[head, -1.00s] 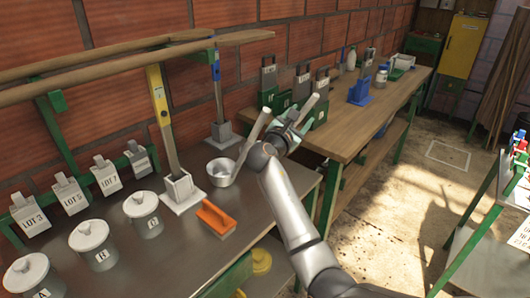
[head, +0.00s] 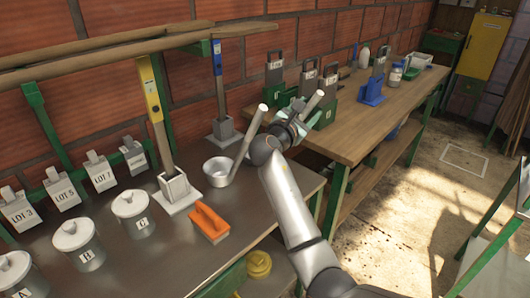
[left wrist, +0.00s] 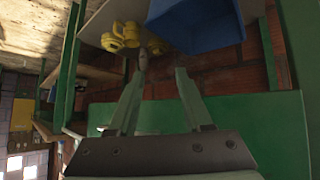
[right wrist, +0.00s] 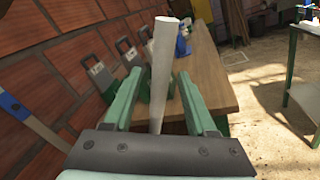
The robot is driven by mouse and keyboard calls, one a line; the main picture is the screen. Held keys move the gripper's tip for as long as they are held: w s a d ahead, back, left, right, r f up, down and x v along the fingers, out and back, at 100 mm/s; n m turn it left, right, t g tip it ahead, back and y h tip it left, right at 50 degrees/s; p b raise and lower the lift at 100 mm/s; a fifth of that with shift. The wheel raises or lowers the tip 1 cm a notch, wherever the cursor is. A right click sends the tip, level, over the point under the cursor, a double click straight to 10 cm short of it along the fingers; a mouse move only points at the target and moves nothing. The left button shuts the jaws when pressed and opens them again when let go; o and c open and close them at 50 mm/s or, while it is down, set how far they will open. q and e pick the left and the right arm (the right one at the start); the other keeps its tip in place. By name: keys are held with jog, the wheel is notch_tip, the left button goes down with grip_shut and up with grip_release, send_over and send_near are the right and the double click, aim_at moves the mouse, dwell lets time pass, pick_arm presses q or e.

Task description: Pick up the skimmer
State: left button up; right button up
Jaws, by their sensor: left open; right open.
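A pale round handle (head: 313,102) slants up beside my right gripper (head: 292,122) in the head view; it looks like the skimmer's. In the right wrist view the pale handle (right wrist: 163,60) stands between the two spread fingers, its lower end hidden by the gripper. My right gripper is open around it, with no clear sign of grip. A metal pot-like scoop (head: 218,172) with its own long handle stands on the dark bench to the left. My left gripper (left wrist: 161,75) shows only in its wrist view, open and empty.
The dark bench (head: 130,262) holds lidded jars, lot tags, an orange block (head: 209,223) and paddles in stands. The wooden table (head: 350,140) carries green boxes and a blue holder (head: 372,90). A blue bin (left wrist: 195,22) and yellow items are near my left gripper.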

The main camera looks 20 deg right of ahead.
grip_shut()
dwell(0.3)
dwell(1.0)
jog(key=shift+r, duration=0.1)
